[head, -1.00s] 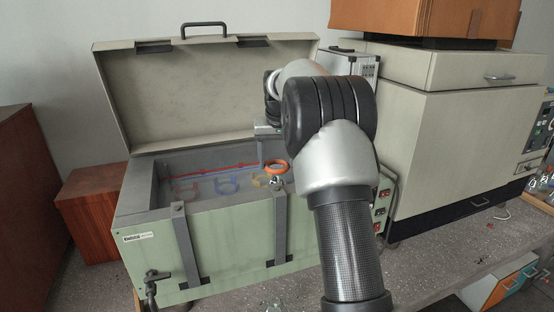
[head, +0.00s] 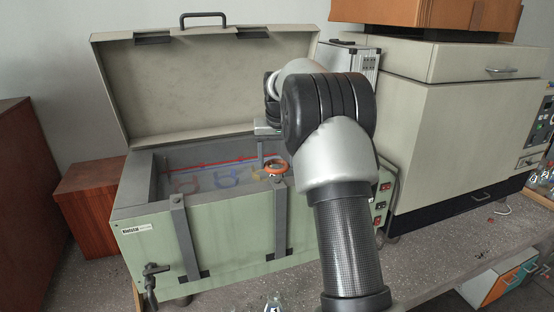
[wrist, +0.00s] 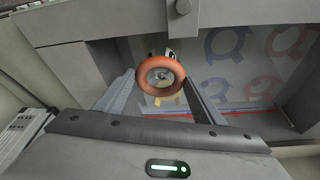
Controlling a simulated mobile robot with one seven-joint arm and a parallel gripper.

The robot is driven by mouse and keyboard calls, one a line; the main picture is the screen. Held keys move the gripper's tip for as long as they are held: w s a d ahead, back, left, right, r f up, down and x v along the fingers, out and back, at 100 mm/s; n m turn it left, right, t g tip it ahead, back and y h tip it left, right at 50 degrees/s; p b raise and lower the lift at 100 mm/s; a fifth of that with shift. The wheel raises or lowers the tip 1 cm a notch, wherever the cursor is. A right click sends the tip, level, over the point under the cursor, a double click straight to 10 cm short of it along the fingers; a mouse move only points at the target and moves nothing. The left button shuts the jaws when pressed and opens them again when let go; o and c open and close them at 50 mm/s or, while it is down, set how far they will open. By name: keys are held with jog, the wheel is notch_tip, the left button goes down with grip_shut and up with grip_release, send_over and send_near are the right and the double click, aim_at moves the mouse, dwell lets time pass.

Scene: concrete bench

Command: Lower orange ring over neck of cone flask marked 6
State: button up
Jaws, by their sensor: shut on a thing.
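My gripper (wrist: 160,92) is shut on the orange ring (wrist: 160,77), which sits between the fingertips in the wrist view. In the head view the orange ring (head: 275,168) hangs at the open bath's front rim, right of centre, with my gripper partly hidden behind my arm. Clear glass (wrist: 160,75) shows through the ring's hole, probably a flask top. I cannot read a 6 or tell whether the ring is around the neck or only above it.
The bath (head: 140,240) has its lid (head: 210,85) raised behind my arm. Blurred red, blue and yellow shapes show inside it. A large beige cabinet (head: 455,150) stands close on the right. Glassware (head: 272,304) shows at the bottom edge.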

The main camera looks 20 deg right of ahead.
jog(key=shift+f+b, duration=0.75)
jog(key=shift+f, duration=0.65)
jog(key=o, duration=1.7)
jog(key=shift+c, duration=0.2)
jog(key=shift+r, duration=0.1)
jog(key=shift+r+p, duration=3.4)
jog(key=shift+r, duration=0.45)
